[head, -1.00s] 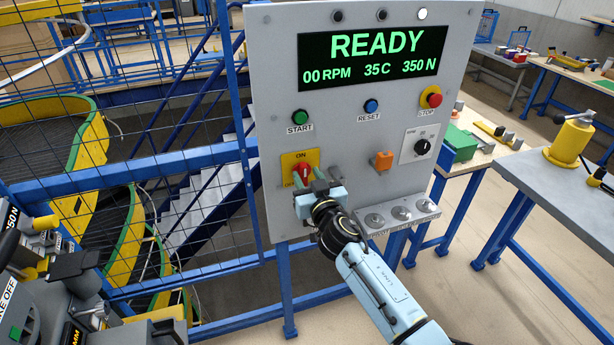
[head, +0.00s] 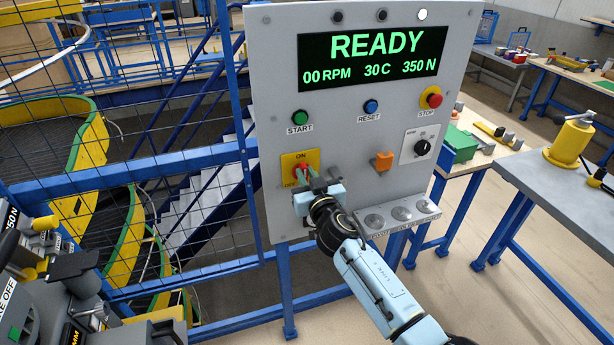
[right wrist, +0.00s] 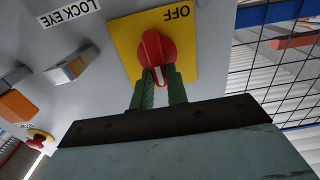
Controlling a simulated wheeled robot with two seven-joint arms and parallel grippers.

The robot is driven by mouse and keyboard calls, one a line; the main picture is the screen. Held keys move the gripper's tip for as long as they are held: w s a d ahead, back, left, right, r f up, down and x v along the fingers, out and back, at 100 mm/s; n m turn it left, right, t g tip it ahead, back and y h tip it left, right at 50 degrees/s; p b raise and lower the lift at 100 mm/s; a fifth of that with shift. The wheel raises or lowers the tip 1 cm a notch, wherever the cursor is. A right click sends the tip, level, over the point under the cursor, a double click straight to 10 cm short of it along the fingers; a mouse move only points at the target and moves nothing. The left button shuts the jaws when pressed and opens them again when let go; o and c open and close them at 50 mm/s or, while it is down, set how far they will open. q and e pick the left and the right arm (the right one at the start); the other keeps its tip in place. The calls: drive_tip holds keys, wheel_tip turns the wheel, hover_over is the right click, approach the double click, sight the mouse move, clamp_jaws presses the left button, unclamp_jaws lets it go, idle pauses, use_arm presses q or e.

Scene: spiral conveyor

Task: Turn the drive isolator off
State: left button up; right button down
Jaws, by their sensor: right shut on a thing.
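The drive isolator is a red rotary handle (right wrist: 157,50) on a yellow plate (right wrist: 126,32), low on the left of the grey control panel. In the head view, the plate (head: 289,158) reads ON at its top and OFF at its lower left, partly covered. My right gripper (head: 306,172) reaches the handle from below right. In the right wrist view, its two green fingers (right wrist: 162,88) are shut on the handle's white-marked end, one on each side. That white mark points away from the OFF label. My left gripper is not in view.
The panel display (head: 368,55) reads READY, 00 RPM, 30 C, 350 N. An orange block (head: 384,161) and a black dial (head: 422,147) sit right of the isolator. A small shelf (head: 399,215) juts out below. Blue mesh fencing (head: 130,165) stands left.

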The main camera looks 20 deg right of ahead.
drive_tip(key=shift+a+n, duration=0.1)
drive_tip(key=shift+n, duration=0.2)
drive_tip(key=shift+a+f+n+b, duration=0.25)
drive_tip(key=shift+n+b, duration=0.15)
drive_tip(key=shift+n, duration=2.45)
drive_tip(key=shift+a+f+n+b, duration=0.25)
drive_tip(key=shift+n+b, duration=0.2)
drive_tip(key=shift+n, duration=2.35)
drive_tip(key=shift+a+f+n+b, duration=0.2)
drive_tip(key=shift+f+n+b, duration=0.15)
drive_tip(key=shift+n, duration=2.5)
drive_tip(key=c, duration=1.4)
unclamp_jaws()
drive_tip(key=shift+s, duration=0.1)
